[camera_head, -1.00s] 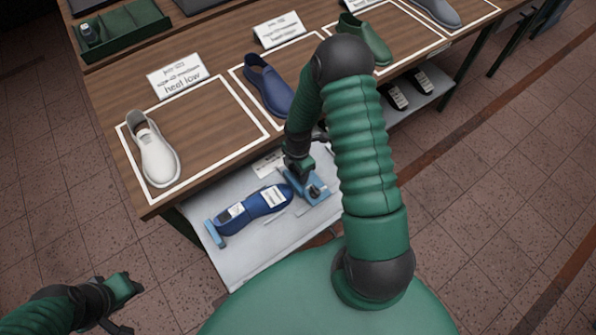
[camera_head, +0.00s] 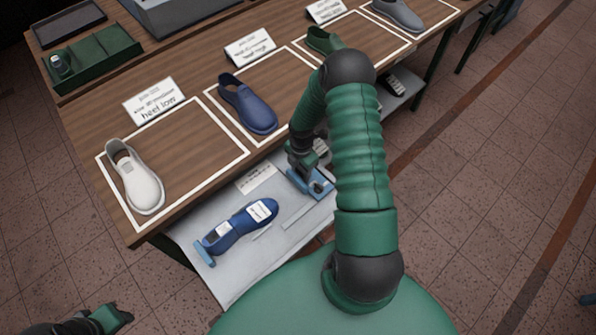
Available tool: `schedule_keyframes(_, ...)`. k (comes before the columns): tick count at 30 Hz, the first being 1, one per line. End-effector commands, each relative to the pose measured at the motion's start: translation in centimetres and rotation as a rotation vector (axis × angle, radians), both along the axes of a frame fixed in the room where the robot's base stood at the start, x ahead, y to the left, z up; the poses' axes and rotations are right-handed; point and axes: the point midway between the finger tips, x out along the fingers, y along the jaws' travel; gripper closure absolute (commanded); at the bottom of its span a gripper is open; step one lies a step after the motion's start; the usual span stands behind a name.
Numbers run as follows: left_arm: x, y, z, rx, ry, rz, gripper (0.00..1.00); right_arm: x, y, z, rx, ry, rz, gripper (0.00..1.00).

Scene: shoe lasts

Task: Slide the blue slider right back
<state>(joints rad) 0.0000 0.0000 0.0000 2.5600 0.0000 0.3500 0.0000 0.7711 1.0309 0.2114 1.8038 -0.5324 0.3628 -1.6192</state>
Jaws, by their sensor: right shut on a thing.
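The blue slider (camera_head: 322,188) is at the right end of the light lower shelf (camera_head: 215,284). My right gripper (camera_head: 308,172) comes down on it from above and is shut on it; the fingertips are partly hidden. A blue shoe last (camera_head: 240,228) with white labels lies on the shelf to the left, with a clear gap between it and the slider. A small blue end block (camera_head: 205,253) stands at the last's left end. My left gripper (camera_head: 112,318) is at the bottom left edge, partly cut off, away from the shelf.
The wooden table (camera_head: 185,135) above holds a white shoe (camera_head: 140,185), a blue shoe (camera_head: 250,108), a green shoe (camera_head: 322,40) and a grey shoe (camera_head: 398,14) with cards. A green tray (camera_head: 100,62) is at the back left. My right arm hides part of the shelf.

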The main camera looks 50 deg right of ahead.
Motion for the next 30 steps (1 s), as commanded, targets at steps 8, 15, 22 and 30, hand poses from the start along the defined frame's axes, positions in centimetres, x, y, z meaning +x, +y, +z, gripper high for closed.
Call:
schedule_keyframes(8,0.0,0.0,0.0,0.000,0.000,0.000,0.64,0.1,-0.1,0.1,-0.001,-0.002,-0.001,0.35)
schedule_keyframes(15,0.0,0.0,0.0,0.000,0.000,0.000,0.64,0.1,-0.1,0.3,0.000,-0.002,-0.002,0.35)
schedule_keyframes(22,0.0,0.0,0.0,0.000,0.000,0.000,0.64,0.2,-0.2,4.5,-0.004,-0.006,-0.004,0.35)
schedule_keyframes(30,0.0,0.0,0.2,0.000,0.000,0.000,0.64,0.1,-0.3,12.5,-0.004,-0.005,-0.004,0.35)
